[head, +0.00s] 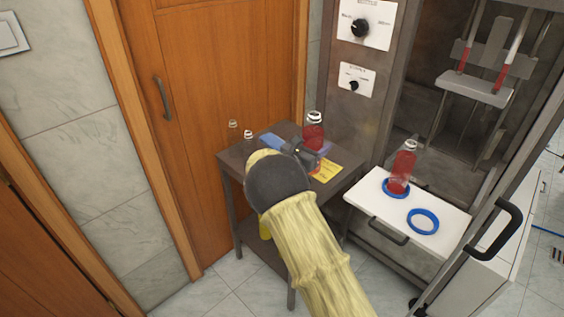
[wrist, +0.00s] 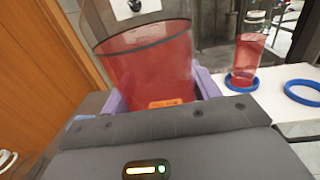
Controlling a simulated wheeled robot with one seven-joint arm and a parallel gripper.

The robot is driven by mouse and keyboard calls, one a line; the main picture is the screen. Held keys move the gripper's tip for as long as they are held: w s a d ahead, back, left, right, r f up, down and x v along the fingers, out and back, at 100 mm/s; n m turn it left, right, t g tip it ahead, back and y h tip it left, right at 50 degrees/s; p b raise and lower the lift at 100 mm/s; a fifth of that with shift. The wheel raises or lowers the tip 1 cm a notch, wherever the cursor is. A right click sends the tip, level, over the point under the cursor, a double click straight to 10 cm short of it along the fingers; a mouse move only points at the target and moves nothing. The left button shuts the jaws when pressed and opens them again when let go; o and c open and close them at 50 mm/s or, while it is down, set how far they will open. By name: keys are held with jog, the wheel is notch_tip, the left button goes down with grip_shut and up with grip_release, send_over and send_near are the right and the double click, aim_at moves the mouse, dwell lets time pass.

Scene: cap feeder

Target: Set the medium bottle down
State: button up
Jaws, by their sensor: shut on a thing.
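The medium bottle (head: 314,131), clear with red liquid, is in my gripper (head: 312,155) above or on the small dark table (head: 229,163). The head view does not show clearly whether its base touches the table, because my gripper hides its lower part. In the wrist view the bottle (wrist: 150,72) fills the space between the two purple fingers of my gripper (wrist: 160,95), and it looks slightly tilted there. An orange label shows low on it.
Another red bottle (head: 403,168) stands in a blue ring (head: 395,189) on the white shelf (head: 375,208); a second blue ring (head: 423,221) is empty. Small clear bottles (head: 248,135) stand at the table's back left. A yellow sheet (head: 326,171) lies at its right.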

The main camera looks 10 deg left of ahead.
jog(key=shift+n+t+y, duration=0.4)
jog(key=shift+y, duration=0.2)
jog(key=a, duration=0.2)
jog(key=s+a, duration=0.1)
jog(key=a, duration=0.1)
jog(key=shift+r, duration=0.1)
notch_tip(320, 180, down, 6)
jog(key=shift+f, duration=0.1)
